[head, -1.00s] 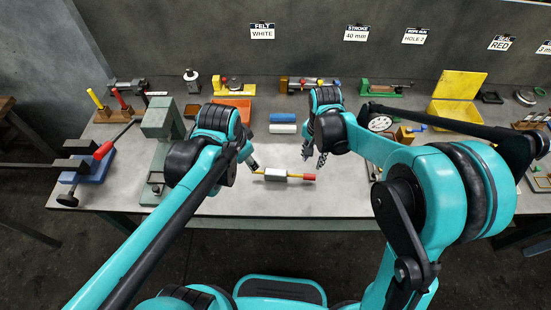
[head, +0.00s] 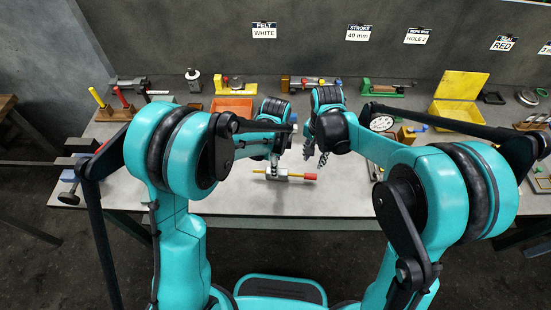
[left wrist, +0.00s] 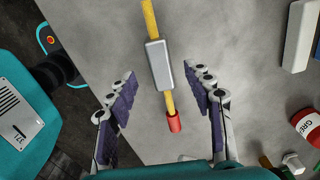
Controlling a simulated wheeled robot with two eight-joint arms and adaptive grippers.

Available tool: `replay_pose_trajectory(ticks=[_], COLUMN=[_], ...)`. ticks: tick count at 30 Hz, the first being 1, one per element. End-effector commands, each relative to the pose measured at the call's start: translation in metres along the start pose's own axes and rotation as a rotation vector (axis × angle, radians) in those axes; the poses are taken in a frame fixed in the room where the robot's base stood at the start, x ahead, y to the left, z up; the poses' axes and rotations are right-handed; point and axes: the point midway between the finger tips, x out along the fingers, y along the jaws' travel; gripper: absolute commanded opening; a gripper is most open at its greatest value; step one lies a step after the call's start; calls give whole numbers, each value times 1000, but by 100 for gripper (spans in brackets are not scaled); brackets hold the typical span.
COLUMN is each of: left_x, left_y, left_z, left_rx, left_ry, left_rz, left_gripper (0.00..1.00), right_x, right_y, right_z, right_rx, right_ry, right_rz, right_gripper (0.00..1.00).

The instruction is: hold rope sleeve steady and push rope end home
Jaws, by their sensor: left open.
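A grey rope sleeve (left wrist: 159,66) lies on the table, with a yellow rope (left wrist: 149,18) running through it and a red rope end (left wrist: 174,121) sticking out on one side. In the head view the red end (head: 310,177) points right, and the sleeve is partly hidden by my left gripper (head: 274,168). The left gripper (left wrist: 161,74) is open over the sleeve, its fingers apart on either side without visible contact. My right gripper (head: 315,157) is above the table, just behind the red end, its fingers apart and nothing seen between them.
A pale block (left wrist: 298,35) and a red-and-white can (left wrist: 305,126) lie to the right in the wrist view. An orange tray (head: 232,105), a yellow box (head: 455,112) and a dial gauge (head: 381,123) stand farther back. The table front around the sleeve is clear.

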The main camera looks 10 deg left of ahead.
Motion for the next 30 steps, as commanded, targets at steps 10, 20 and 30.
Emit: replay_pose_trajectory(ticks=[10,20,30], left_x=[47,53,53], left_y=[0,0,0], left_z=[0,0,0], left_rx=[-2,-2,-3], left_ry=[0,0,0], left_rz=[-1,-1,-1], left_gripper=[52,52,0], right_x=[0,0,0], right_y=[0,0,0], right_z=[0,0,0], right_rx=[0,0,0], right_ry=[0,0,0], right_rz=[0,0,0], right_gripper=[34,34,40])
